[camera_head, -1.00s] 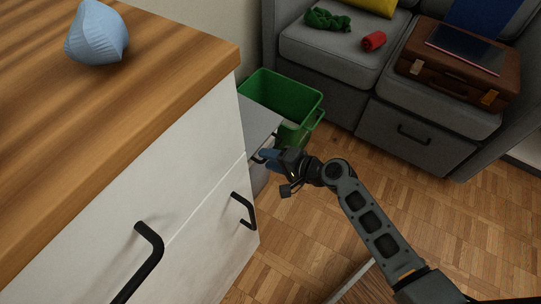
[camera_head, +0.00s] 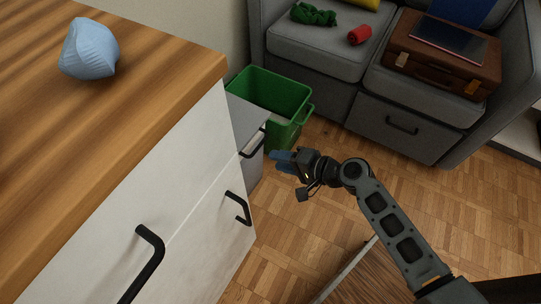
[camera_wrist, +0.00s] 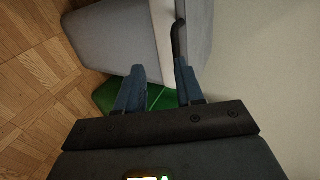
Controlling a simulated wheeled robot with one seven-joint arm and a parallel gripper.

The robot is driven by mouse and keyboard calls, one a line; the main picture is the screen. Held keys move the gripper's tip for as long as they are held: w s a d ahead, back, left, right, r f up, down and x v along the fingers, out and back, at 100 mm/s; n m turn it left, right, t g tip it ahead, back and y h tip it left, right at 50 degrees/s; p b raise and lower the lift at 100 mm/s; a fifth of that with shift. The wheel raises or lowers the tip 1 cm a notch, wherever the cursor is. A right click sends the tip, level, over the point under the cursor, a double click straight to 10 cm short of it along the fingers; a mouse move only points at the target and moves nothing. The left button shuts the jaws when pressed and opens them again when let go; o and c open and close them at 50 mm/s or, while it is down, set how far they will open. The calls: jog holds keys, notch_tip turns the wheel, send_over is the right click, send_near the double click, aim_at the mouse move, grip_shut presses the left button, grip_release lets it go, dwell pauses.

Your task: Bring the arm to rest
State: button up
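My arm reaches out from the lower right of the head view, bent at the elbow. My gripper (camera_head: 274,160) is at its end, with blue fingers pointing left towards a grey-white unit (camera_head: 243,118) with a black handle (camera_head: 253,146). In the wrist view my gripper (camera_wrist: 160,70) has its two fingers apart and nothing between them. The black handle (camera_wrist: 179,38) shows just beyond the right fingertip there; I cannot tell whether they touch, but the head view shows a gap.
A white cabinet (camera_head: 190,150) with a wooden top (camera_head: 150,65) stands at left, bearing a crumpled pale-blue object (camera_head: 89,49). A green bin (camera_head: 275,88) is behind the grey-white unit. A grey sofa (camera_head: 310,45) is at the back. A wooden panel (camera_head: 370,280) is below my arm. Parquet is clear at right.

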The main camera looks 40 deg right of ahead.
jog(key=shift+s+d+r, duration=0.15)
jog(key=shift+s+r, duration=0.15)
jog(key=shift+s, duration=0.15)
dwell(0.3)
jog(key=s+a+n+h, duration=0.1)
jog(key=s+n+h, duration=0.25)
jog(key=s, duration=0.85)
jog(key=s+a+r+n+h, duration=0.1)
jog(key=s+a+r+n, duration=0.2)
jog(key=s+r+n, duration=0.55)
jog(key=s+a+r+n+t+p, duration=0.1)
jog(key=s+r+p, duration=0.2)
jog(key=r+p, duration=0.8)
jog(key=s+a+r+n+t+p, duration=0.1)
jog(key=r+p, duration=1.1)
jog(key=r, duration=1.6)
jog(key=shift+s+a+r+t+y, duration=0.15)
jog(key=shift+s+a+t+y, duration=0.35)
jog(key=shift+s, duration=0.45)
